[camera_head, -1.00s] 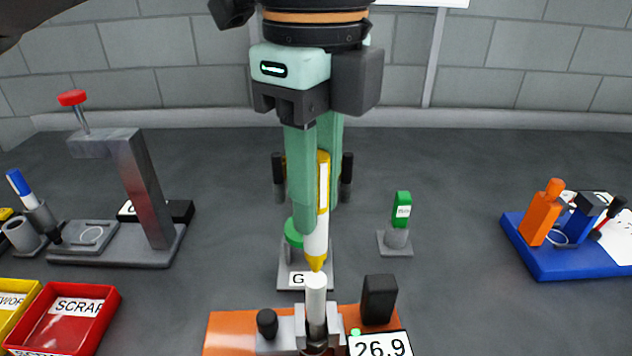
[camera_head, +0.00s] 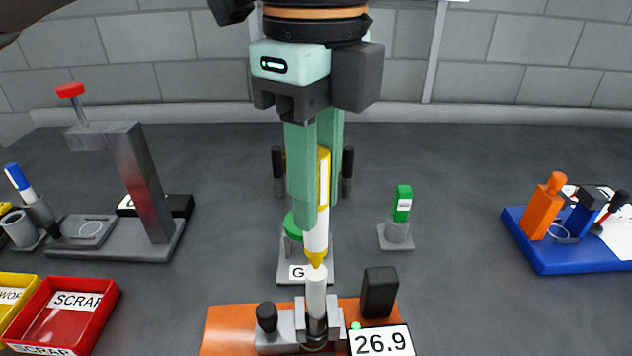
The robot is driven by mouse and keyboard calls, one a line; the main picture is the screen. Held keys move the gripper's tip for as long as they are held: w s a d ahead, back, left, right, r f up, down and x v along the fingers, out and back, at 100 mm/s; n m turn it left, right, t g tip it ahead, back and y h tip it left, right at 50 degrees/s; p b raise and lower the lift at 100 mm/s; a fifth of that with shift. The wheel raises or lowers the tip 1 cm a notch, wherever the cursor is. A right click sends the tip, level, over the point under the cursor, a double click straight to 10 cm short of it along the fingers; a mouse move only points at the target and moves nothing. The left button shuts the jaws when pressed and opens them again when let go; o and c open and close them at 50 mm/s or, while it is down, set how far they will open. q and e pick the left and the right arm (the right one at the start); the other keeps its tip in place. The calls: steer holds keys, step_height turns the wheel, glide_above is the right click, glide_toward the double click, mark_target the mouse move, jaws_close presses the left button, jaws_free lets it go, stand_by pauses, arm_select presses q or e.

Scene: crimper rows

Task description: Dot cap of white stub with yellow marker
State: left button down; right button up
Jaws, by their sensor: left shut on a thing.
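My left gripper (camera_head: 314,190) comes down from the top middle and is shut on the yellow marker (camera_head: 321,215). The marker has a white body and points down with its yellow tip. The white stub (camera_head: 316,291) stands upright in a grey clamp on the orange fixture (camera_head: 230,325). The marker's tip is at the top of the stub; it looks to touch the cap, but I cannot tell for sure. No yellow dot can be made out on the cap. My right gripper is not in view.
A display reading 26.9 (camera_head: 381,341) is on the fixture. A grey press (camera_head: 145,190) and red scrap bin (camera_head: 70,310) stand left. A green-topped stand (camera_head: 397,225) and blue tray (camera_head: 580,262) are right.

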arm_select(q)
steer(key=shift+f+b, duration=0.4)
steer(key=shift+f, duration=0.05)
stand_by(0.4)
stand_by(0.3)
steer(key=shift+r, duration=0.15)
step_height(320, 180, up, 7)
steer(key=p, duration=0.6)
stand_by(0.4)
